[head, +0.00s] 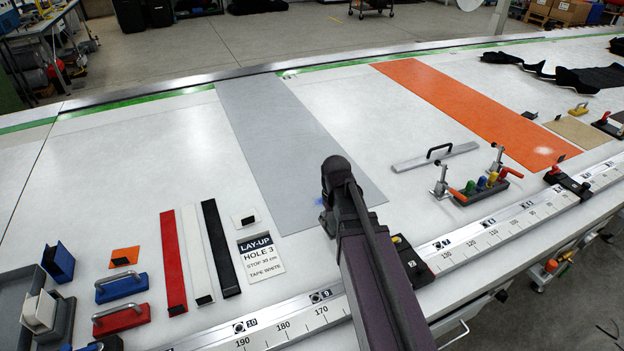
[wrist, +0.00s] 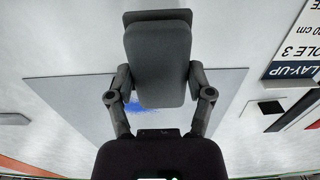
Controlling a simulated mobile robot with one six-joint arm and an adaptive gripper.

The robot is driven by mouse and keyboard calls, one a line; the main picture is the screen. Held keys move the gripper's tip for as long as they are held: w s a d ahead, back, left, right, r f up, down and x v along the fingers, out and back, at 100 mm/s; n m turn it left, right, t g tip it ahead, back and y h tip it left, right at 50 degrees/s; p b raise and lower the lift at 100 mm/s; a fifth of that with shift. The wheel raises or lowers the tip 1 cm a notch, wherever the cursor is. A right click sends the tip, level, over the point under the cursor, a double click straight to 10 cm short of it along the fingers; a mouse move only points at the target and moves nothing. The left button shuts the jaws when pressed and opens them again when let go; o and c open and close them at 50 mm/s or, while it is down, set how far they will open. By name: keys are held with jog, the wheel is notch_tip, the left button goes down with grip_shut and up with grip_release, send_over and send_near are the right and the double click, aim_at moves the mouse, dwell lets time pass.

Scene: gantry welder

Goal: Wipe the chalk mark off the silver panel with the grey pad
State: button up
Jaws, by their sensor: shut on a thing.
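The silver panel (head: 285,140) lies flat on the white table, and it also shows in the wrist view (wrist: 215,92). A blue chalk mark (wrist: 152,107) is on it, partly hidden by the pad and gripper; in the head view a small bluish patch (head: 321,217) shows beside my arm. My gripper (wrist: 159,78) is shut on the grey pad (wrist: 158,45), with one finger on each side of it. The pad is above the panel; whether it touches cannot be told.
An orange panel (head: 460,108) with a pale smudge (head: 543,150) lies to the right. A handled bar (head: 436,157) lies between the panels. Red, white and black strips and a lay-up card (head: 262,258) lie left. A ruler rail (head: 455,252) runs along the front.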

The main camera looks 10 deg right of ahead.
jog(key=w+a+r+p, duration=0.1)
jog(key=w, duration=0.6)
jog(key=w+a+r+p, duration=0.2)
jog(key=w, duration=0.5)
jog(key=shift+w+a+r, duration=0.2)
jog(key=shift+w, duration=0.15)
